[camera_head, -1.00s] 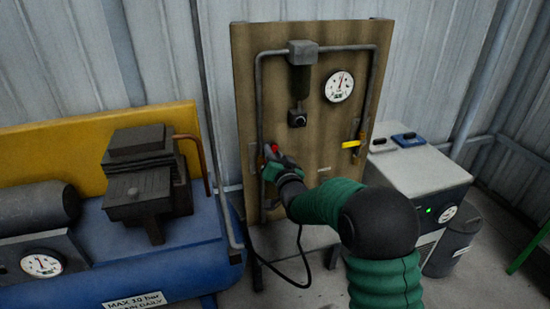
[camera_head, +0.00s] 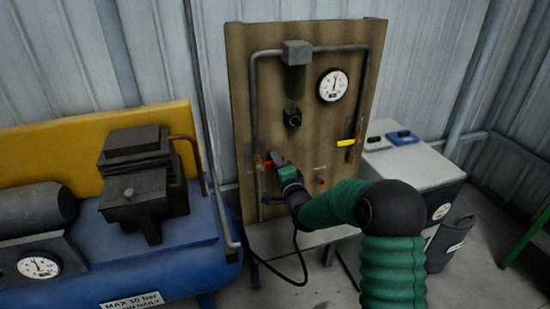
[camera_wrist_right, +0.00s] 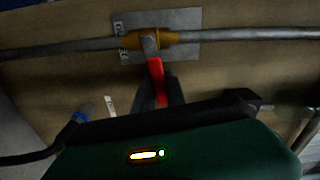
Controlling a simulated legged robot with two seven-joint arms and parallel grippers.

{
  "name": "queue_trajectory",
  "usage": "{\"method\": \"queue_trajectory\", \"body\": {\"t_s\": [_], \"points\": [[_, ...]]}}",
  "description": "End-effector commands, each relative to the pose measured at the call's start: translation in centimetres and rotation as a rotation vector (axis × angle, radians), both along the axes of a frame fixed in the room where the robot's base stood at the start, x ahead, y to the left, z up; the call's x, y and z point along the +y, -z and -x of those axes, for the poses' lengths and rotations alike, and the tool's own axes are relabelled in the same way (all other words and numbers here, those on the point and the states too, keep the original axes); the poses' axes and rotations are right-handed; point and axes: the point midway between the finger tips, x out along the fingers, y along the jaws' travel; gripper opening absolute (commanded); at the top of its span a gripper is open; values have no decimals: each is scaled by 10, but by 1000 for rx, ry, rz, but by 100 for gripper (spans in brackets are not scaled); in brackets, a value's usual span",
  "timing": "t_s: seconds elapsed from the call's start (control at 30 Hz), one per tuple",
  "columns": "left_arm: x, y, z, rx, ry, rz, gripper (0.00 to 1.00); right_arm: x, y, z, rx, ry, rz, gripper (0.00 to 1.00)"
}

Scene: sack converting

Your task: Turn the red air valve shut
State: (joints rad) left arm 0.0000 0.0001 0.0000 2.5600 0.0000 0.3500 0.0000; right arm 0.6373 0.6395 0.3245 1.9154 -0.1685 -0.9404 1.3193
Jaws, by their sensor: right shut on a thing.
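The red air valve lever (camera_head: 268,164) sits on the left vertical pipe of the wooden board. In the right wrist view the red lever (camera_wrist_right: 156,80) stands crosswise to the grey pipe, out from the brass valve body (camera_wrist_right: 146,41). My right gripper (camera_head: 275,160) is at the lever from its right side. In the right wrist view the dark fingers of my right gripper (camera_wrist_right: 160,92) are shut on the lever, one on each side. The lever's far end is hidden between them. My left gripper is not in view.
A yellow-handled valve (camera_head: 346,143) is on the board's right pipe, below a round gauge (camera_head: 332,85). A small red knob (camera_head: 321,182) is low on the board. The blue compressor (camera_head: 185,245) stands left. A grey cabinet (camera_head: 420,160) stands right, behind my arm.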

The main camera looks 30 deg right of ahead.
Motion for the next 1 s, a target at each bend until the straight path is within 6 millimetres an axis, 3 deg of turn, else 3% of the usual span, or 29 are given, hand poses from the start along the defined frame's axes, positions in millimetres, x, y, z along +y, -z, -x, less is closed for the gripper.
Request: {"method": "queue_trajectory", "body": {"t_s": [0.33, 0.87, 0.9, 1.0], "points": [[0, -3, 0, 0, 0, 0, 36, -1, 14, 1, -23, 1, -147, 0], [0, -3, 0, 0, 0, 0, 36, -1, 17, 1, -28, 2, -175, 0], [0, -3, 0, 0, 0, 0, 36, -1, 17, 1, -28, 2, -175, 17], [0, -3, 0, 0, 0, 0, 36, -1, 16, 1, -29, 2, -175, 30]]}}
